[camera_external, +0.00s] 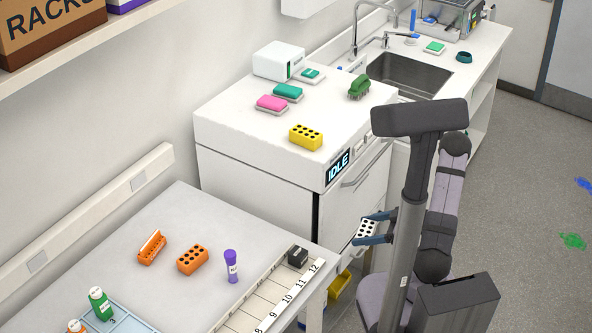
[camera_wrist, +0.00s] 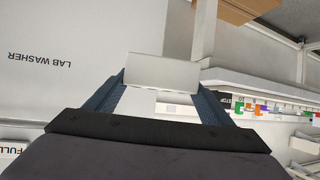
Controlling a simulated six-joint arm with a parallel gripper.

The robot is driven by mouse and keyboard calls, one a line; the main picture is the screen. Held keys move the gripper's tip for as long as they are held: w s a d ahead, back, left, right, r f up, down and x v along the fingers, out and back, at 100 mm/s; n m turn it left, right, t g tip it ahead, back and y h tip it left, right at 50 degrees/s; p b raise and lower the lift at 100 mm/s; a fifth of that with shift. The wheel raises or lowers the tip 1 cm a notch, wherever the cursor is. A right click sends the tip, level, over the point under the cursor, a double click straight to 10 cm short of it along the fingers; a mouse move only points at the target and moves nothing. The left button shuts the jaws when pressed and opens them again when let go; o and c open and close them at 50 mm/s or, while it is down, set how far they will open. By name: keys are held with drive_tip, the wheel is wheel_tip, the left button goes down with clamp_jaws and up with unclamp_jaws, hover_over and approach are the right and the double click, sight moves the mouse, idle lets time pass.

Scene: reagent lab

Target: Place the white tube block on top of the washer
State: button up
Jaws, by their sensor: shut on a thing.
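The white tube block (camera_external: 367,230) has dark round holes in its top. My gripper (camera_external: 375,229) is shut on it with blue fingers and holds it in the air, in front of the washer and below its top. In the wrist view the block (camera_wrist: 160,68) is a plain pale face between the two fingertips. The washer (camera_external: 255,168) is a large white cabinet with a flat top and an IDLE display. Its front, with upside-down LAB WASHER lettering, fills the left of the wrist view (camera_wrist: 75,40).
On the washer's top stand a yellow block (camera_external: 306,137), pink (camera_external: 272,103) and teal (camera_external: 288,91) racks, a green object (camera_external: 359,87) and a white device (camera_external: 278,61). Its left and front top are bare. A grey table (camera_external: 200,225) with orange blocks stands at left.

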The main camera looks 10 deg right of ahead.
sight(374, 233)
drive_tip(key=shift+m+t+h, duration=0.3)
drive_tip(key=shift+m+t, duration=0.1)
drive_tip(key=d, duration=0.1)
drive_tip(key=d+f, duration=0.1)
drive_tip(key=d, duration=0.1)
drive_tip(key=d+f, duration=0.1)
drive_tip(key=shift+s+d, duration=0.1)
drive_tip(key=shift+d, duration=0.3)
